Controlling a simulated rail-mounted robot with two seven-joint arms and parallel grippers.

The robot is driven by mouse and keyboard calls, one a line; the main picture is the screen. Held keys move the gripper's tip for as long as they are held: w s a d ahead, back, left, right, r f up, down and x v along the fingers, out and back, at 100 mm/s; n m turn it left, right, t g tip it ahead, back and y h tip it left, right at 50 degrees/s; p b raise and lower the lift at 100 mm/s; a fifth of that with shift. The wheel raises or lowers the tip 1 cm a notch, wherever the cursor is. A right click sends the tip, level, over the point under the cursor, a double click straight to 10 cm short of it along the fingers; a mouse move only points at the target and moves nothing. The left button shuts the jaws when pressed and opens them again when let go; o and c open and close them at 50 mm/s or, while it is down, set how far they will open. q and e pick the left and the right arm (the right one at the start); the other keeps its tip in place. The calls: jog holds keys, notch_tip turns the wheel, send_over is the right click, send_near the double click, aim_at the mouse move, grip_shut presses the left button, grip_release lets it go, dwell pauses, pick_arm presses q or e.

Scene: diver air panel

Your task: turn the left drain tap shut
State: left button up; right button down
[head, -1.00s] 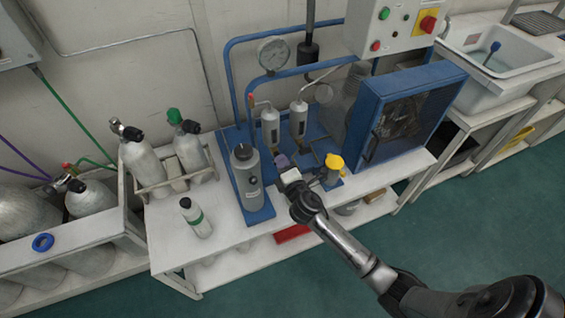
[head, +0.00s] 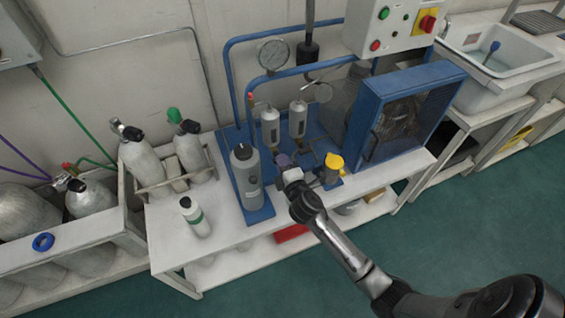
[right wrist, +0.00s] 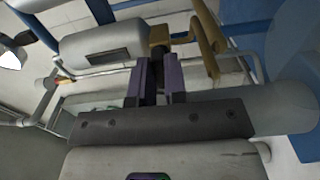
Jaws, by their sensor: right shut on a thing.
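Two grey filter cylinders stand on the blue panel, the left one (head: 270,128) and the right one (head: 298,119). My right gripper (head: 284,160) is just below the left one, at the end of the arm from the lower right. In the right wrist view, the purple-lined fingers (right wrist: 160,78) are shut on a small part at the brass fitting (right wrist: 159,36) at the end of a grey cylinder (right wrist: 105,48). I take this part for the left drain tap; the fingers mostly hide it. A bent brass-coloured piece (right wrist: 206,42) is beside the fitting. My left gripper is not in view.
A grey bottle (head: 246,176) stands left of the gripper and a yellow-topped part (head: 334,162) close to its right. A blue-framed guard (head: 410,115) is further right.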

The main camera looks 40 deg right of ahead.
jog(key=c, duration=1.1)
grip_release()
jog(key=shift+c, duration=0.2)
jog(key=p+v, duration=0.2)
jog(key=v, duration=1.1)
jog(key=shift+s, duration=0.35)
jog(key=shift+a, duration=0.15)
